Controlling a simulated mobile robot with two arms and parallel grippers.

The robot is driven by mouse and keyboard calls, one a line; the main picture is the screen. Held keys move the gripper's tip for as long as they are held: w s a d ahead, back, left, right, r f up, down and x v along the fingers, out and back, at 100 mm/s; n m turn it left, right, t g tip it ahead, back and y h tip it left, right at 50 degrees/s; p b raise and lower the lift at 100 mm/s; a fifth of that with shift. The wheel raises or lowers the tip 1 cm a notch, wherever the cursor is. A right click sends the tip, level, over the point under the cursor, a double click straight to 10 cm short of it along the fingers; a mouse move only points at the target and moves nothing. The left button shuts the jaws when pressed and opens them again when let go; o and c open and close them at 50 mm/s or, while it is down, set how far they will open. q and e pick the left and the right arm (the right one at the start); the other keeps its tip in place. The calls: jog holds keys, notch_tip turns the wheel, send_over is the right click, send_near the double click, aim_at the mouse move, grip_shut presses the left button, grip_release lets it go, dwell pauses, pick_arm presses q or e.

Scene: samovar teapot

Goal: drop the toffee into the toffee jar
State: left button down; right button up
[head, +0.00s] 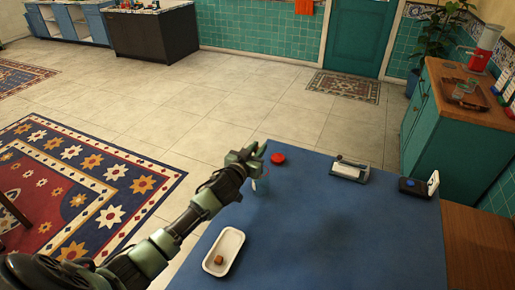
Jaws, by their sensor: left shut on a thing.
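A brown toffee (219,260) lies in a white tray (236,236) at the near left of the blue table (300,240). My left gripper (261,152) is over the table's far left part, away from the tray. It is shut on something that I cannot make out. A flat round red lid-like thing (278,158) is just right of its fingertips; I cannot tell whether they touch. A small pale shape and a thin red ring show just below the hand, perhaps part of a clear jar, largely hidden. My right gripper is not in view.
A grey and white box-like thing (349,170) stands at the table's far side. A dark box with a blue button and white card (413,186) is at the far right. The table's middle is clear. A teal cabinet (447,130) stands beyond the right corner.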

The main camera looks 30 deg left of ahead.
pick_arm(q)
jog(key=c, duration=1.2)
grip_release()
jog(key=shift+c, duration=0.2)
jog(key=s+r, duration=0.1)
jog(key=s, duration=0.6)
jog(key=shift+s+d+r+b, duration=0.15)
jog(key=shift+s+d+b, duration=0.1)
jog(key=shift+s+b, duration=0.1)
